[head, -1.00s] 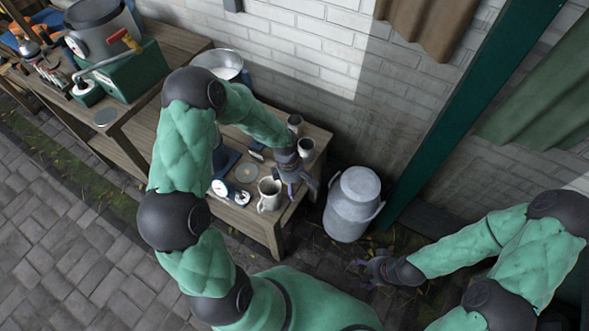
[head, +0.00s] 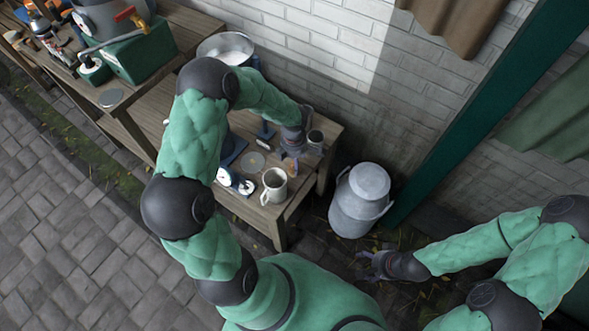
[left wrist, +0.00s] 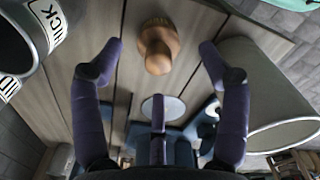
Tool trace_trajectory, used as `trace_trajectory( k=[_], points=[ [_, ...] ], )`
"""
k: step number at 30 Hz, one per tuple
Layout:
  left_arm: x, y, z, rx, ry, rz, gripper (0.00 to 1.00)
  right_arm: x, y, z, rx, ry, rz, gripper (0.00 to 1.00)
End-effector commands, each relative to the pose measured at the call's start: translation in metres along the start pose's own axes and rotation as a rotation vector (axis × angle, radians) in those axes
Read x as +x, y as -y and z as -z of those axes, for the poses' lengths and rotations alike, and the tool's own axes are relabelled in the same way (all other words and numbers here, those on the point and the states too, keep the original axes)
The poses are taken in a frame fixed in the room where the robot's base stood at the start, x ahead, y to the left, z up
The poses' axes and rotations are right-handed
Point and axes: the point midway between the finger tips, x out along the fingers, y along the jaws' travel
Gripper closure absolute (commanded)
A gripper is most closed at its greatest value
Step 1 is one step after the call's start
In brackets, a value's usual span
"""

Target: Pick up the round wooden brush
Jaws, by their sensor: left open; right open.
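The round wooden brush (left wrist: 158,50) stands on the plank table in the left wrist view, a light-brown knob on a wider round base. My left gripper (left wrist: 160,66) is open, its purple fingers spread to either side of the brush, with no visible contact. In the head view my left gripper (head: 291,153) is over the right end of the table, and its hand and fingers largely hide the brush there. My right gripper (head: 374,263) is open and empty, low beside the table, away from the brush.
A pale mug (head: 274,187) and a cup (head: 315,141) stand close to my left gripper. A labelled container (left wrist: 28,35) is near at left in the wrist view. A scale (head: 232,181) is on the table (head: 262,212); a milk churn (head: 359,202) stands right of it.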

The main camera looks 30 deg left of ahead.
Motion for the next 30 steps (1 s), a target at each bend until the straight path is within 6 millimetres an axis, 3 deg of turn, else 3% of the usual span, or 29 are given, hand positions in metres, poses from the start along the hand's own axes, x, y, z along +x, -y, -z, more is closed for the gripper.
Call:
trace_trajectory(
  k=[12,19,20,26,30],
  points=[
    [0.049,0.0,-0.002,0.001,0.0,0.002,0.25,0.021,-0.007,0.001,0.0,0.0,0.0,0.3],
    [0.05,-0.001,-0.002,0.001,0.001,0.0,0.25,0.02,-0.007,0.001,0.0,0.0,0.0,0.3],
    [0.05,-0.001,-0.002,0.001,0.001,0.0,0.28,0.02,-0.007,0.001,0.0,0.0,0.0,0.3],
    [0.05,-0.001,-0.002,0.001,0.001,0.001,0.84,0.02,-0.007,0.001,0.0,0.0,0.0,0.3],
    [0.05,-0.001,-0.002,0.001,0.001,0.001,0.86,0.02,-0.007,0.001,0.0,0.0,0.0,0.3]
  ],
)
